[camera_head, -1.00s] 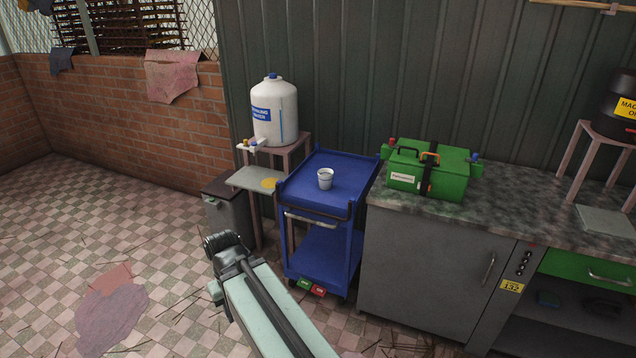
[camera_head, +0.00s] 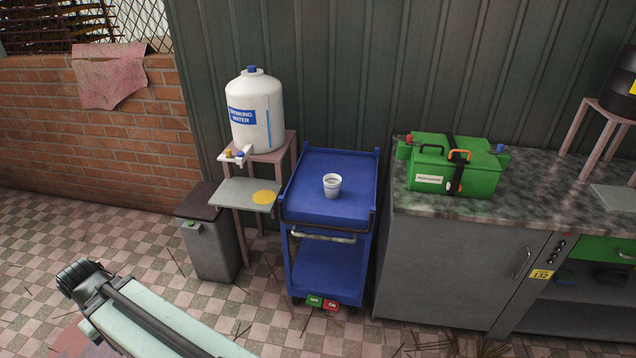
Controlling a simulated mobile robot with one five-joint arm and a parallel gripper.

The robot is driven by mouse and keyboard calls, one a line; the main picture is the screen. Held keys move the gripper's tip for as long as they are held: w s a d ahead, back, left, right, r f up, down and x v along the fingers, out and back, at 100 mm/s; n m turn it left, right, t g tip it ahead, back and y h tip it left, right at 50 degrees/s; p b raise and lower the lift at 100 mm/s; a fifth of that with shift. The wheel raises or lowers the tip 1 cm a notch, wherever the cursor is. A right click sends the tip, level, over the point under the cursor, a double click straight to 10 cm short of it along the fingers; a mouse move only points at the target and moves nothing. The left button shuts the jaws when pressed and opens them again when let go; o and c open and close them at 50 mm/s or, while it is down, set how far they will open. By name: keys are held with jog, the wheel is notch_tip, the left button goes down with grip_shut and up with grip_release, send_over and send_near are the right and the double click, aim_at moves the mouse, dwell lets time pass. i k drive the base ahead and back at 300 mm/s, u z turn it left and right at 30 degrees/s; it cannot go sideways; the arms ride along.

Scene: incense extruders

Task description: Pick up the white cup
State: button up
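The white cup (camera_head: 332,186) stands upright on the top shelf of the blue cart (camera_head: 322,163). Nothing touches it. My arm reaches in from the bottom edge toward the lower left, and its dark end, my gripper (camera_head: 80,280), is over the tiled floor. It is well to the left of the cart and nearer to me than the cup. The fingers cannot be made out clearly, so whether they are open or shut does not show.
Left of the cart are a drinking water tank (camera_head: 255,110) on a stand, its small shelf (camera_head: 240,194) and a grey bin (camera_head: 210,245). Right of it is a counter (camera_head: 520,218) with a green box (camera_head: 455,165). Tiled floor in front is open.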

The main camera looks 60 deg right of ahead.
aim_at(332, 182)
jog(key=z, duration=0.35)
jog(key=i, duration=1.25)
jog(key=z, duration=0.7)
jog(key=k, duration=0.75)
jog(key=z, duration=0.25)
jog(key=i, duration=0.75)
jog(key=u, duration=0.05)
